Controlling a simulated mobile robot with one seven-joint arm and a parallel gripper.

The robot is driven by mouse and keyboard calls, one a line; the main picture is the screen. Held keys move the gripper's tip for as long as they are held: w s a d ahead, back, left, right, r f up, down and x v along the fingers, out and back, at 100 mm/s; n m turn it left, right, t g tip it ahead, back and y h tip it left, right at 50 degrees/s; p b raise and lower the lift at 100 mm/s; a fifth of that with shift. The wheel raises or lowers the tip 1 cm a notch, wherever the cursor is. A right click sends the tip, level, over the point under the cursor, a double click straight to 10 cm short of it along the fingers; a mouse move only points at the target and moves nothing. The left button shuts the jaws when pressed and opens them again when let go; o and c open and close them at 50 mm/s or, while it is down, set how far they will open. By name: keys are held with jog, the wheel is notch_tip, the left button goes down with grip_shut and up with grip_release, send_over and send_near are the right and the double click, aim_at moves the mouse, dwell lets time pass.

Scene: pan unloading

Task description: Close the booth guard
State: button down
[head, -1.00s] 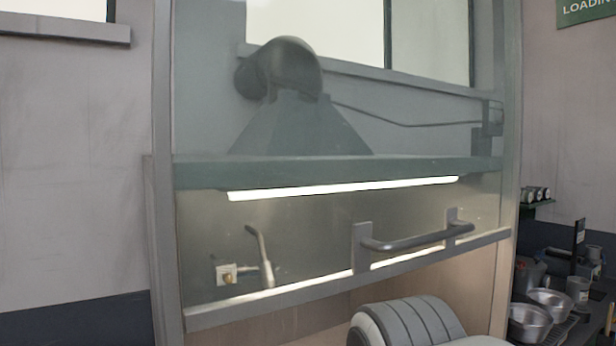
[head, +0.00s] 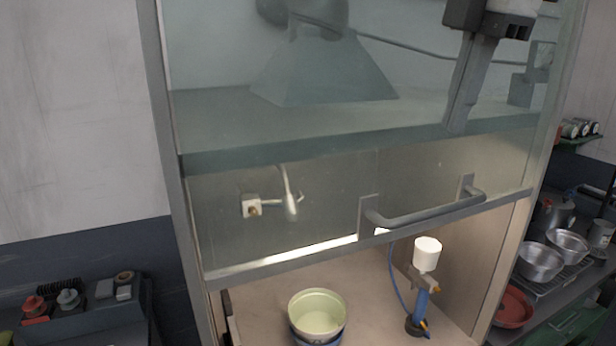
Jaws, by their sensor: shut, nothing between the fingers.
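The booth guard (head: 330,175) is a clear pane with a grey bottom rail (head: 290,263). It hangs part way down, with an open gap below the rail. Its grey bar handle (head: 425,214) sits on the lower right of the pane. My gripper (head: 455,125) comes in from the top right, in front of the pane, fingers pointing down. The fingers are shut and empty, above the handle and apart from it.
Inside the booth, a pail (head: 318,312) and a spray gun with a white cup (head: 427,254) stand on the floor below the rail. Metal bowls (head: 540,262) sit on a rack at the right. A dark bench with tools (head: 90,310) is at the lower left.

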aim_at(426, 212)
jog(key=shift+n, duration=0.9)
jog(key=x, duration=0.4)
jog(key=b+x, duration=0.1)
jog(key=x, duration=0.3)
jog(key=b+x, duration=0.1)
jog(key=x, duration=0.3)
jog(key=shift+d+f, duration=0.1)
jog(key=shift+d, duration=0.25)
jog(key=shift+f+b, duration=0.1)
jog(key=shift+b, duration=0.25)
jog(key=s+d+b+x, duration=0.1)
jog(key=s+b+x, duration=0.2)
jog(key=b+x, duration=0.7)
jog(key=s+d+f+b+x, duration=0.1)
jog(key=s+b+x, duration=0.2)
jog(key=b+x, duration=0.8)
jog(key=s+d+f+b+x, duration=0.1)
jog(key=s+b+x, duration=0.2)
jog(key=b+x, duration=0.8)
jog(key=shift+x, duration=7.4)
